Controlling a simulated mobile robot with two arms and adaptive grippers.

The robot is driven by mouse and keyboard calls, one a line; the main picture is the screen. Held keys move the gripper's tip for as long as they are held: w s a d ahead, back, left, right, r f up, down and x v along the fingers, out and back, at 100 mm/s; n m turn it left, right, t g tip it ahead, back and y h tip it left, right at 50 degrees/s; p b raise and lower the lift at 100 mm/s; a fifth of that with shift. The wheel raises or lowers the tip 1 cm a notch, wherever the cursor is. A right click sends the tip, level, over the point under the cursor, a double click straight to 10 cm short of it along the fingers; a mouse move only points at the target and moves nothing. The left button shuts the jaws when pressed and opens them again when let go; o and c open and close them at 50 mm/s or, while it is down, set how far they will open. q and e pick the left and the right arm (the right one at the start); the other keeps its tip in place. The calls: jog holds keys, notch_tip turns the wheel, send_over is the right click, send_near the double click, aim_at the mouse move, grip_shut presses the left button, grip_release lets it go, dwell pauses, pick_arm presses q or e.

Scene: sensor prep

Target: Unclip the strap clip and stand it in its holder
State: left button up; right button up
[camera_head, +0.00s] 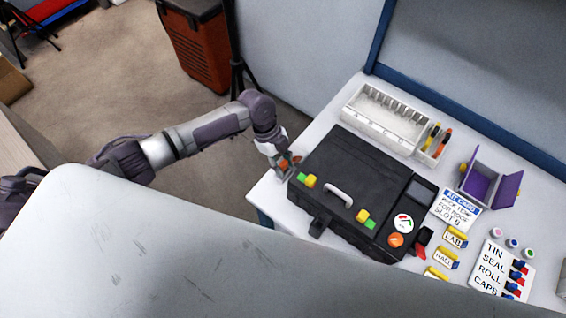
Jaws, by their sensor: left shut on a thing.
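My left gripper (284,166) reaches in from the left and is at the left corner of the black case (345,175), just past the table's edge. Its jaws are shut on a small orange thing (284,161); the jaws hide most of it, and I cannot tell for sure whether it is the strap clip. The case is closed, with a white handle and yellow-green latches. A black tab (320,222) sticks out from its front. A white rack with lettered slots (355,123) stands behind the case; I cannot tell which thing is the clip's holder. My right gripper is not in view.
A small bin with pens (432,152), a purple open box (490,187), a kit card (456,209), yellow-edged labels (453,238) and a white lettered board (497,271) crowd the table's right side. A black stand (237,60) rises behind my left arm.

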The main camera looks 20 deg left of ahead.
pick_arm(q)
jog(key=shift+f, duration=0.2)
dwell(0.5)
jog(key=shift+f+b, duration=0.3)
jog(key=shift+f, duration=0.05)
dwell(0.8)
jog(key=o, duration=1)
jog(key=shift+o, duration=1.1)
jog(key=shift+r, duration=0.1)
